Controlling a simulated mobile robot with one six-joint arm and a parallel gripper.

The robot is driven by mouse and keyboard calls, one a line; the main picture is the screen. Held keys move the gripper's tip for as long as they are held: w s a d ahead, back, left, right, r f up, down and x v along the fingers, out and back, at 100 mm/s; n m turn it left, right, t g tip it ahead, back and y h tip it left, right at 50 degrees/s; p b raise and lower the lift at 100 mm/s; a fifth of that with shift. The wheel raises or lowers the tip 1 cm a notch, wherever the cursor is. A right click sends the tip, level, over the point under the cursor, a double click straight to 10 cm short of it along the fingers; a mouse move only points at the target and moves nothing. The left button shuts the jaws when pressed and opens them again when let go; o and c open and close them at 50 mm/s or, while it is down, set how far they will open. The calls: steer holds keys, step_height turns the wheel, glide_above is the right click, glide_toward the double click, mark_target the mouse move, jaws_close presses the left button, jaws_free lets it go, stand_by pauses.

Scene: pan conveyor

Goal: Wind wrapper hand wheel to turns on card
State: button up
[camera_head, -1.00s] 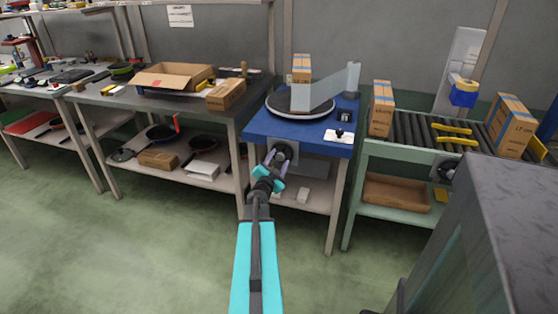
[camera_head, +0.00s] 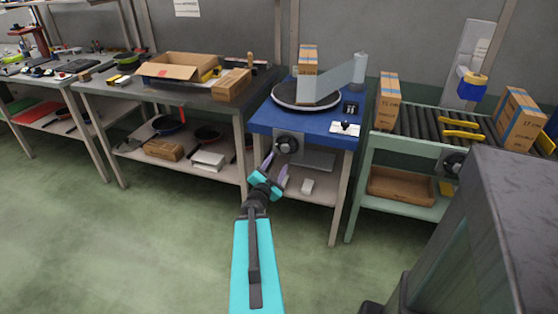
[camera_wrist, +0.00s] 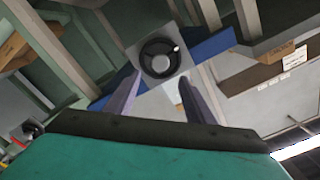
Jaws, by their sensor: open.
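The wrapper hand wheel (camera_head: 286,145) is a dark round wheel on a grey plate at the front of the blue wrapper table. In the wrist view the hand wheel (camera_wrist: 160,58) shows as a black ring with a grey hub and a small light knob at its upper right. My gripper (camera_head: 275,170) is open, just below and in front of the wheel. In the wrist view its two purple fingers (camera_wrist: 158,92) stand apart, with the wheel beyond and between them, no contact visible. The card (camera_head: 345,128) is a white sheet on the table's front right corner; its writing is too small to read.
A turntable (camera_head: 306,95) with a grey arm sits on the blue table (camera_head: 262,121). The roller conveyor (camera_head: 420,121) with cartons stands to the right. A bench (camera_head: 110,96) with an open box is to the left. A dark grey block (camera_head: 520,220) fills the lower right. The green floor is clear at left.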

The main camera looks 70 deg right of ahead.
steer(key=a+p, duration=0.2)
steer(key=shift+a+r, duration=0.2)
steer(key=shift+a, duration=0.1)
steer(key=a+p, duration=0.2)
steer(key=p, duration=0.1)
steer(key=shift+s+p, duration=0.1)
steer(key=shift+p, duration=0.3)
steer(key=shift+f, duration=0.1)
